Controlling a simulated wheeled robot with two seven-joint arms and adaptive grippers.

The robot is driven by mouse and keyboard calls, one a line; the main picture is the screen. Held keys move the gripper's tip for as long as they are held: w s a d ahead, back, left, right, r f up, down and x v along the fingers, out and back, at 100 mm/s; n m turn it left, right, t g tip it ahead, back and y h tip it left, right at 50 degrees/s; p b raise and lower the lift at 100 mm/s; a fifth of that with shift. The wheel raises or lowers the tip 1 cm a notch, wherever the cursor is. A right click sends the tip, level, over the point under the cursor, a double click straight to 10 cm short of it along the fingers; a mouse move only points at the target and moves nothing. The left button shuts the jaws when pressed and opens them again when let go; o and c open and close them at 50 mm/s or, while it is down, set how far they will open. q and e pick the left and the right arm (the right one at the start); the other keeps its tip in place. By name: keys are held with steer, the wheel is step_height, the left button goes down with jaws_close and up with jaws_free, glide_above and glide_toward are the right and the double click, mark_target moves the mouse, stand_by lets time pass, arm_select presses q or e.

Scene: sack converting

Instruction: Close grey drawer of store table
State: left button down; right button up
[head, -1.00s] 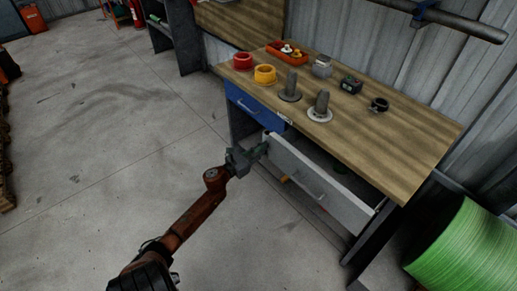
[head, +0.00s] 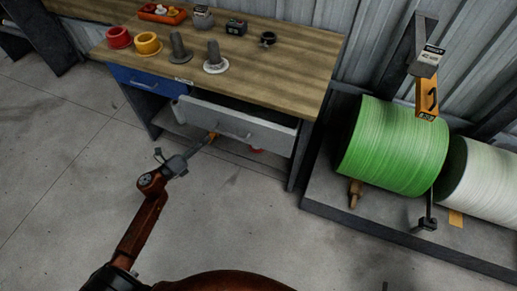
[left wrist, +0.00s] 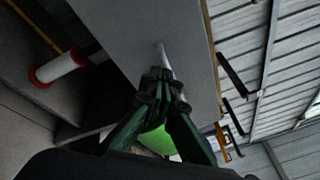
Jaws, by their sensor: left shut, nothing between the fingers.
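The grey drawer (head: 265,133) of the wooden-topped store table (head: 290,68) is partly open. Its front stands out from under the tabletop, with a dark gap behind its upper edge. A bar handle (head: 235,132) runs across the front. My left gripper (head: 209,139) is shut and empty, in front of the drawer's lower left part. In the left wrist view, the shut fingertips (left wrist: 162,76) are at the handle (left wrist: 163,54) of the grey drawer front (left wrist: 125,22); I cannot tell if they touch. My right gripper is not in view.
A blue drawer (head: 148,80) sits left of the grey one, shut. Cups, rolls and an orange tray (head: 162,14) stand on the tabletop. A rack with a green reel (head: 392,148) and a white reel (head: 487,175) stands right. The floor (head: 75,170) at left is clear.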

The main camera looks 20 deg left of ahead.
arm_select(q)
steer(key=s+d+r+n+g+h, duration=0.1)
steer(key=s+d+g+h, duration=0.15)
steer(key=d, duration=0.45)
steer(key=s+d+r+n+g+h, duration=0.15)
steer(key=s+d+h, duration=0.25)
steer(key=d, duration=0.4)
steer(key=w+a+b+x, duration=0.1)
steer(key=x, duration=0.5)
steer(key=w+a+b+x, duration=0.1)
steer(key=b+x, duration=0.1)
steer(key=x, duration=0.5)
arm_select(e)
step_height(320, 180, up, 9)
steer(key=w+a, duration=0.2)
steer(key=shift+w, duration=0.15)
arm_select(q)
steer(key=shift+s+a, duration=0.1)
steer(key=shift+a, duration=0.1)
